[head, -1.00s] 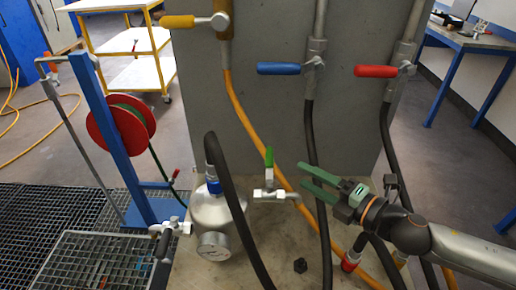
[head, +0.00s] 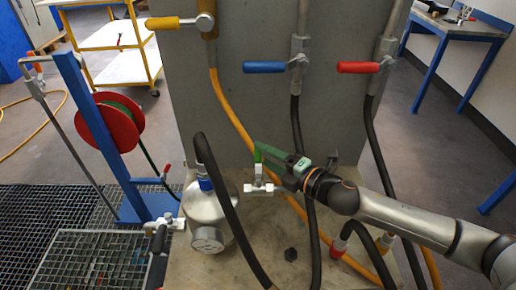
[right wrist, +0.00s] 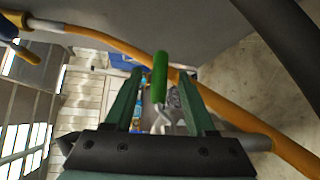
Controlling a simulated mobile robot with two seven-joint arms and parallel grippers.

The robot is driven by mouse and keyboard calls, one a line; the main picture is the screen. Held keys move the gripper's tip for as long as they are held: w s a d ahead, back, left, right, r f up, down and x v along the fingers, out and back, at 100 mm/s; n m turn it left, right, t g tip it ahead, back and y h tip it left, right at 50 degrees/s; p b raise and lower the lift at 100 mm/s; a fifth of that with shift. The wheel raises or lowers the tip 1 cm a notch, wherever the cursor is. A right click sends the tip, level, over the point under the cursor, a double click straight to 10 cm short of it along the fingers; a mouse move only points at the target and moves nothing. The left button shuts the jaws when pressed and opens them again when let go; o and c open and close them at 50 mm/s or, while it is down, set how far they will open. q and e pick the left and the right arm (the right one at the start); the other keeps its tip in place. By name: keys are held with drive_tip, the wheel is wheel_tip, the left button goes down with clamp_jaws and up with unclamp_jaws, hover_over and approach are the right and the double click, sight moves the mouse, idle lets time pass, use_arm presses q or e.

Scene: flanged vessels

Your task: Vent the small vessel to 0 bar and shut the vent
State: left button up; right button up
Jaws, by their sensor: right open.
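The small vessel (head: 206,218) is a silver pot with a blue-collared black hose on top and a round gauge (head: 207,240) on its front. The gauge reading is too small to tell. On its right side is the vent valve (head: 259,188) with a green handle (right wrist: 160,77), which stands upright. My right gripper (head: 272,154) is at the handle, its green fingers pointing left. In the right wrist view the open fingers (right wrist: 157,100) stand on either side of the handle, with gaps showing. My left gripper is not in view.
A grey panel behind carries yellow (head: 176,23), blue (head: 271,67) and red (head: 358,68) lever valves. A black hose (head: 232,215) arches in front of the vessel. A blue post with a red reel (head: 109,124) stands at left.

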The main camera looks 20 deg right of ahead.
drive_tip(key=shift+x, duration=1.45)
clamp_jaws()
idle(0.4)
